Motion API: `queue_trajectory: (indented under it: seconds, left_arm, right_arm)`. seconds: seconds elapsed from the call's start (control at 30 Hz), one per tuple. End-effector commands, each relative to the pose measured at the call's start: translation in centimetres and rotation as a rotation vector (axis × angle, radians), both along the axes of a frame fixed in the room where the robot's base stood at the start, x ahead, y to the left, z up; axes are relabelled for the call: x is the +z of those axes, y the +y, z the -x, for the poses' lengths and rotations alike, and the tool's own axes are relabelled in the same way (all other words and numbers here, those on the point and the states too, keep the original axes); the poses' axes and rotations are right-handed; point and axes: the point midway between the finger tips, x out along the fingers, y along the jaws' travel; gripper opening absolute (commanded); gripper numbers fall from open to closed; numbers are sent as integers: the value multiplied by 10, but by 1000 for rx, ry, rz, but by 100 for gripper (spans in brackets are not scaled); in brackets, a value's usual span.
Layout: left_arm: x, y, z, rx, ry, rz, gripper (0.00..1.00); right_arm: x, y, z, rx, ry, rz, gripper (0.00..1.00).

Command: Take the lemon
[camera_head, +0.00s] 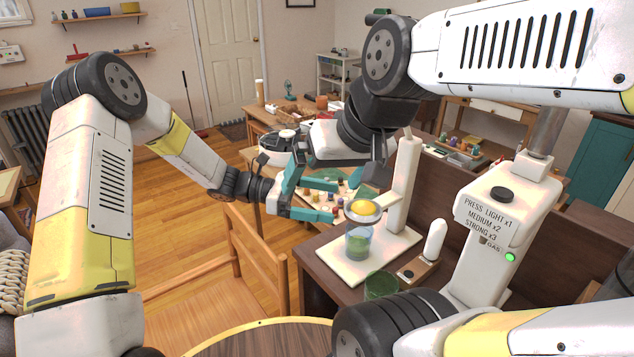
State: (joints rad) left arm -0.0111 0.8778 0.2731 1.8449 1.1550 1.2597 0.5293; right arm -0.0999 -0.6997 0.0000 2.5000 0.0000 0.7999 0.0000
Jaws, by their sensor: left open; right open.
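The lemon (363,208) shows as a rounded yellow shape on a pale holder above a clear glass (359,244) with green in its lower part. My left gripper (337,199) is open, with its teal fingers pointing right just left of the lemon. I cannot tell whether they touch it. My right gripper (331,188) is open and reaches down from above, behind the lemon. Its fingers overlap the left gripper's in the picture. No object shows held in either gripper.
The glass stands on a white base (335,266) with an upright post (404,185). A wooden chair (262,245) stands at left. A cluttered table lies behind the grippers.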

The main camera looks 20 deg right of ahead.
Motion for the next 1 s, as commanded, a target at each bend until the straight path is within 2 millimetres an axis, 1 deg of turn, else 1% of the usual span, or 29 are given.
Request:
queue_trajectory:
  seconds: [0.1,0.27,1.0]
  left_arm:
    - [-5,-6,-3,13,44,20,94]
    - [-5,-13,-1,15,48,21,94]
    - [-11,-76,26,13,45,19,94]
  right_arm:
    - [0,0,0,0,0,0,100]
    - [0,0,0,0,0,0,100]
    - [0,0,0,0,0,0,100]
